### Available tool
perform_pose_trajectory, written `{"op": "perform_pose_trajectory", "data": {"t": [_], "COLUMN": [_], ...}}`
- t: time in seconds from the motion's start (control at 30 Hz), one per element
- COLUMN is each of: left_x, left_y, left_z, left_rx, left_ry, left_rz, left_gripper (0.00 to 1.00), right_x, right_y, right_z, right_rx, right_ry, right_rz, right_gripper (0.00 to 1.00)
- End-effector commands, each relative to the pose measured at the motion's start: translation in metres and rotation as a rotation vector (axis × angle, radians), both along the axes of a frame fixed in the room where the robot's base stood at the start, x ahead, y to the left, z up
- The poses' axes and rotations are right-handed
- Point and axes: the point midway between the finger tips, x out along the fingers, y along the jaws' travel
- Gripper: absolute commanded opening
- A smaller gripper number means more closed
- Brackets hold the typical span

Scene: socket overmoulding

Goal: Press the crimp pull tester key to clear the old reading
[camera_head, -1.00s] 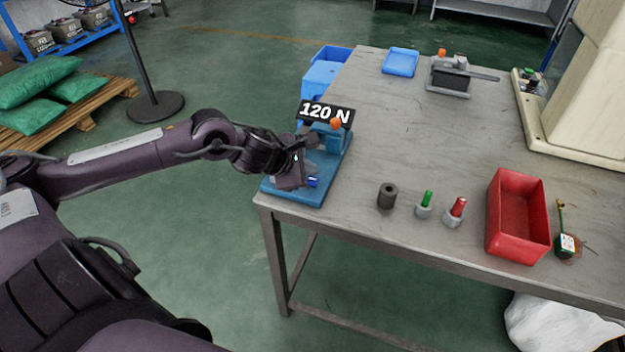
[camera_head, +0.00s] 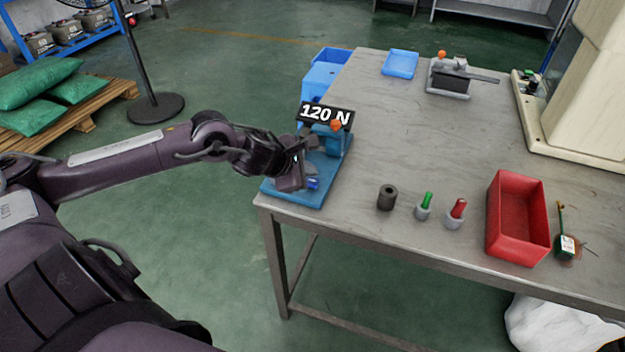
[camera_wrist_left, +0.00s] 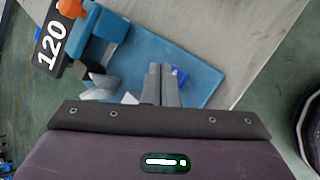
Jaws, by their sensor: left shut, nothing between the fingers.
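The crimp pull tester has a blue base (camera_head: 292,196) at the table's near left corner. Its black display (camera_head: 326,114) reads 120 N, and an orange knob (camera_head: 336,125) sits beside it. A small blue key (camera_head: 313,183) shows on the base. My left gripper (camera_head: 308,170) is shut and empty, over the tester's base close to the key. In the left wrist view the closed fingers (camera_wrist_left: 161,86) partly cover the blue key (camera_wrist_left: 180,76); I cannot tell whether they touch it. My right gripper is not in view.
On the table (camera_head: 400,150) stand a dark cylinder (camera_head: 387,197), a green-pinned holder (camera_head: 424,207), a red-pinned holder (camera_head: 455,214) and a red bin (camera_head: 517,222). A grey fixture (camera_head: 449,80) and a blue tray (camera_head: 400,63) are farther back. The table's middle is clear.

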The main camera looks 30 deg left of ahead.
Motion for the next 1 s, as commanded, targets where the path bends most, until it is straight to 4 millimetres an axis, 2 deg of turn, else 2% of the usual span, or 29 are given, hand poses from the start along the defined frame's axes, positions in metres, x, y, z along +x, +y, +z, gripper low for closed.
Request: {"op": "perform_pose_trajectory", "data": {"t": [0.77, 1.0], "left_x": [0.0000, 0.0001], "left_y": [-0.0001, -0.0001], "left_z": [-0.0001, -0.0056], "left_rx": [0.000, 0.000], "left_ry": [0.000, -0.002], "left_rz": [0.000, -0.001], "left_gripper": [0.00, 0.00], "right_x": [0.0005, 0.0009], "right_y": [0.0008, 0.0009], "right_z": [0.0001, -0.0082], "right_rx": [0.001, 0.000], "right_ry": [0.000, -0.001], "right_rz": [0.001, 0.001], "right_gripper": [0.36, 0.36]}}
